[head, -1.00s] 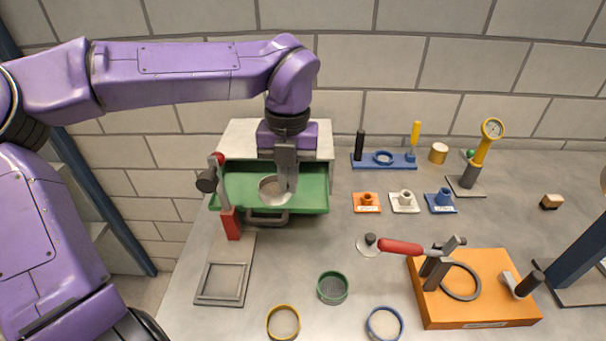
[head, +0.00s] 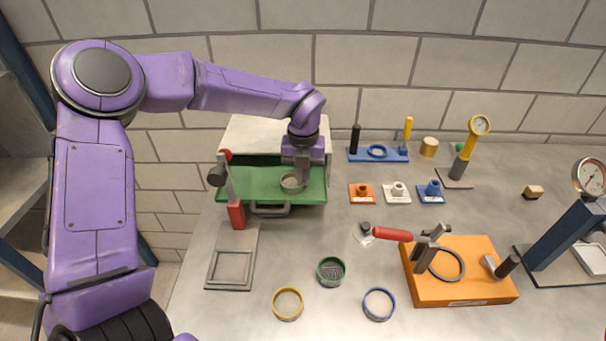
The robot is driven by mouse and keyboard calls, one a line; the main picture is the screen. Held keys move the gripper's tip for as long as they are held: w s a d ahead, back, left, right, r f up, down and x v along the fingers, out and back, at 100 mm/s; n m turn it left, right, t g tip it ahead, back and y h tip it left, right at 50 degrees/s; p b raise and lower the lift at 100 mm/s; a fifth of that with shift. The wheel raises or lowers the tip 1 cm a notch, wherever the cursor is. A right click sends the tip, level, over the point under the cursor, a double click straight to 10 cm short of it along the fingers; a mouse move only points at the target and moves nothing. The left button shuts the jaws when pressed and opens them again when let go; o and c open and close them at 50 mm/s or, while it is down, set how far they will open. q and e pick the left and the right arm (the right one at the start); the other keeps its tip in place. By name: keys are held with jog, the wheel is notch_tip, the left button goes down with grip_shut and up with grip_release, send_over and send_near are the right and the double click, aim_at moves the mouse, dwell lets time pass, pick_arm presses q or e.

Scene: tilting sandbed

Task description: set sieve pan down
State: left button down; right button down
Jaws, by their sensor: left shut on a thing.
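The sieve pan (head: 291,184) is a small round grey metal dish. It shows over the right half of the green tray (head: 245,185) at the back left of the table. My left gripper (head: 302,178) points down and is shut on the pan's right side. The fingertips are small and partly hide the pan's rim. I cannot tell whether the pan touches the tray floor or hangs just above it. My right gripper is not in view.
A red-based lever (head: 236,215) stands at the tray's front left. Green (head: 331,271), yellow (head: 287,304) and blue (head: 379,304) sieve rings lie on the front table. An orange block with a clamp (head: 460,290) sits at right. The table centre is mostly clear.

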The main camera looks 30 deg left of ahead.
pick_arm(q)
jog(key=c, duration=1.3)
grip_release()
jog(key=shift+s+r, duration=0.15)
jog(key=shift+s, duration=0.1)
notch_tip(320, 180, up, 12)
jog(key=b, duration=0.1)
jog(key=shift+w, duration=0.1)
